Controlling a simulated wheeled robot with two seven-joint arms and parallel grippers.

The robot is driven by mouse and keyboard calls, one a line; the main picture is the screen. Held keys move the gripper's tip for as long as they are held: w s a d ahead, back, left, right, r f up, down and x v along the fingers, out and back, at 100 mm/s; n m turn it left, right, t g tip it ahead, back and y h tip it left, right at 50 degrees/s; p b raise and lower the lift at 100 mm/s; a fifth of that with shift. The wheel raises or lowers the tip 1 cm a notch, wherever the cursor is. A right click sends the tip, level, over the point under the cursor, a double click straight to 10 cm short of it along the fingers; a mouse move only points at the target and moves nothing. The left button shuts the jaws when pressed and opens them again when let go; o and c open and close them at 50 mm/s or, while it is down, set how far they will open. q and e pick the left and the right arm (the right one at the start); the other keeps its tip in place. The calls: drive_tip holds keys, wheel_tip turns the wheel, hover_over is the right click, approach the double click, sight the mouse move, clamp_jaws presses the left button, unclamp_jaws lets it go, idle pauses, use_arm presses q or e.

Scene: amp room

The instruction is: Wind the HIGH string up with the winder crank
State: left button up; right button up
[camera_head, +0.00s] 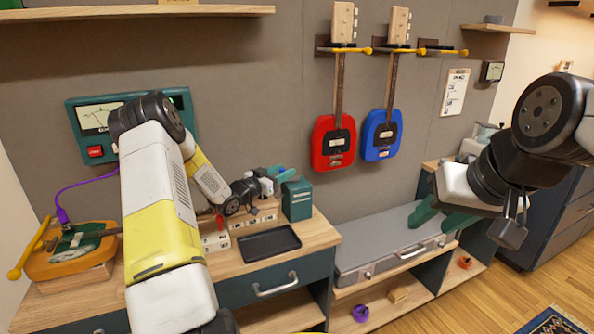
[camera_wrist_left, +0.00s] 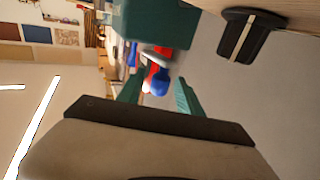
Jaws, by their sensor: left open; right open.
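An orange guitar-like body (camera_head: 55,268) with a teal top part lies at the left end of the bench, a yellow bar along it. A teal meter (camera_head: 172,102) with a red button is on the wall, partly behind my left arm. I cannot pick out the winder crank or the HIGH string for certain. My left gripper (camera_head: 281,173) is open above the bench, close to a teal box (camera_head: 298,200). In the left wrist view its fingers (camera_wrist_left: 160,92) are apart, with blurred red and blue shapes visible beyond the gap. My right gripper (camera_head: 441,216) is open above a grey case.
Small labelled blocks (camera_head: 215,241) and a black tray (camera_head: 268,243) sit on the bench. The grey case (camera_head: 375,240) lies to the right. Red (camera_head: 333,145) and blue (camera_head: 382,138) guitars hang on the wall. A purple cable (camera_head: 88,186) runs near the orange body.

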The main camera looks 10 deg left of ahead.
use_arm(q)
drive_tip(key=v, duration=0.5)
drive_tip(key=shift+s, duration=0.1)
drive_tip(key=s+d+r+n+g+y, duration=0.1)
drive_tip(key=s+r+n+g+y, duration=0.1)
drive_tip(key=s+r+y, duration=0.45)
drive_tip(key=s+r+n+g+y, duration=0.15)
drive_tip(key=s+r, duration=0.25)
drive_tip(key=r, duration=0.5)
drive_tip(key=s+d+n+g, duration=0.1)
drive_tip(key=s+d+g, duration=0.2)
drive_tip(key=s, duration=1.1)
drive_tip(key=s+d+n+g+h, duration=0.1)
drive_tip(key=s+d+g, duration=0.2)
drive_tip(key=s, duration=1.2)
drive_tip(key=d, duration=0.3)
drive_tip(key=shift+r, duration=0.35)
